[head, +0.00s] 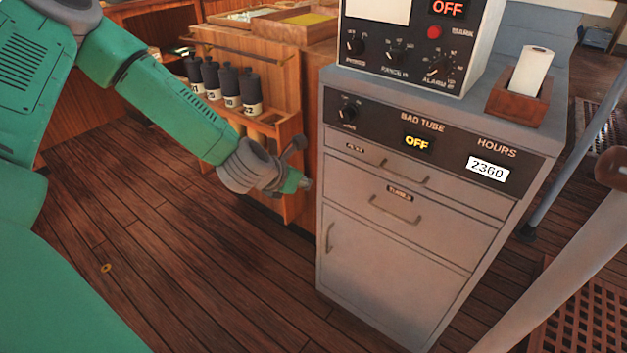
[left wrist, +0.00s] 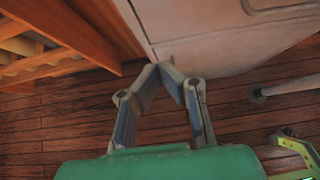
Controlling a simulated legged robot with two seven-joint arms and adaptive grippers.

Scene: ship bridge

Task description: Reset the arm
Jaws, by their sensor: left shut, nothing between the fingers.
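My left arm (head: 180,105) is green and reaches in from the left in the head view. Its gripper (head: 303,184) is beside the left edge of the grey cabinet (head: 385,245), in front of the wooden rack. In the left wrist view the two grey fingers of the left gripper (left wrist: 168,72) meet at their tips, shut with nothing between them. The fingertips are close to the cabinet's lower side (left wrist: 215,50); I cannot tell whether they touch it. My right gripper is not in view.
The wooden rack (head: 275,140) holds several dark bottles (head: 228,88). A control panel (head: 415,45) and a wooden box with a paper roll (head: 530,75) stand on the cabinet. A pale curved rail (head: 560,280) crosses the lower right. Plank floor (head: 200,270) is clear at lower left.

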